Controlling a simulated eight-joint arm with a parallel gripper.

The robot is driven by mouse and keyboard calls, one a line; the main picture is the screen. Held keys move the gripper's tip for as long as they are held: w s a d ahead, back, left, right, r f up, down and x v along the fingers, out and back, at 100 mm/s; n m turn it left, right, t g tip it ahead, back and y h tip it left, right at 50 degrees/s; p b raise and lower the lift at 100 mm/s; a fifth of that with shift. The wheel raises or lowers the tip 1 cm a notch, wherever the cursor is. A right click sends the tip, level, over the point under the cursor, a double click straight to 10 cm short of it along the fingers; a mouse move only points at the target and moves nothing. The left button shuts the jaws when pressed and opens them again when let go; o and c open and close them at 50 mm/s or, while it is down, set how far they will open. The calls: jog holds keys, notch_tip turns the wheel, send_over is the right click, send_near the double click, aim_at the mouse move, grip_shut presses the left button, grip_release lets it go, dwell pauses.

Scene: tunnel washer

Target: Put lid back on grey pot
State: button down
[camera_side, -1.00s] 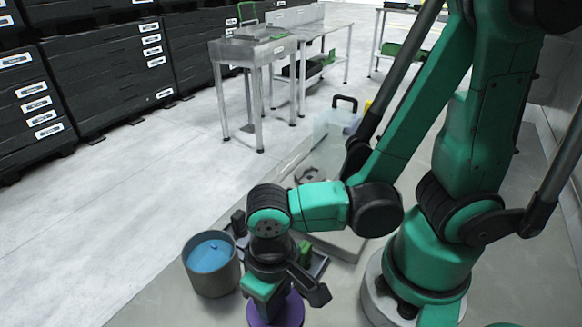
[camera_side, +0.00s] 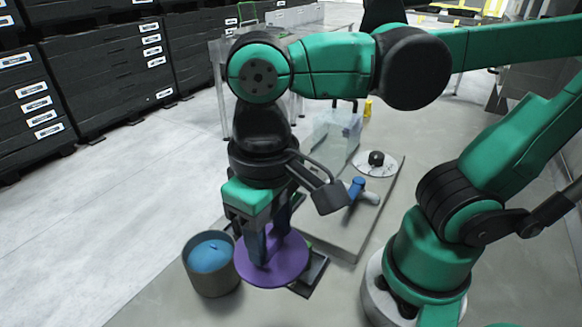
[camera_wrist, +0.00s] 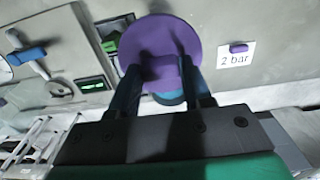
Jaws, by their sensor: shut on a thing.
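My gripper (camera_side: 266,250) is shut on the purple lid (camera_side: 284,268), a flat round disc. In the wrist view my gripper (camera_wrist: 165,78) grips the middle of the lid (camera_wrist: 150,36). The grey pot (camera_side: 215,283) stands upright on the floor surface at the left in the side view, open at the top, with blue contents (camera_side: 209,256) showing inside. The lid is to the right of the pot in that view, its left edge close to the pot's right side; I cannot tell its exact height. A blue patch shows below the lid in the wrist view.
A grey board (camera_side: 345,235) holds a blue-handled tool (camera_side: 356,190) and a white disc with a black knob (camera_side: 376,160). A "2 bar" label (camera_wrist: 236,59) with a small purple piece shows in the wrist view.

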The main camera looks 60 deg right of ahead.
aim_at(268, 237)
notch_tip(268, 237, up, 5)
jog(key=shift+r, duration=0.2)
jog(key=shift+w+r, duration=0.15)
jog(key=shift+r, duration=0.1)
jog(key=w+f, duration=0.6)
jog(key=w, duration=0.5)
notch_tip(268, 237, down, 6)
jog(key=shift+f, duration=0.25)
dwell(1.6)
jog(key=shift+w, duration=0.1)
grip_release()
dwell(0.3)
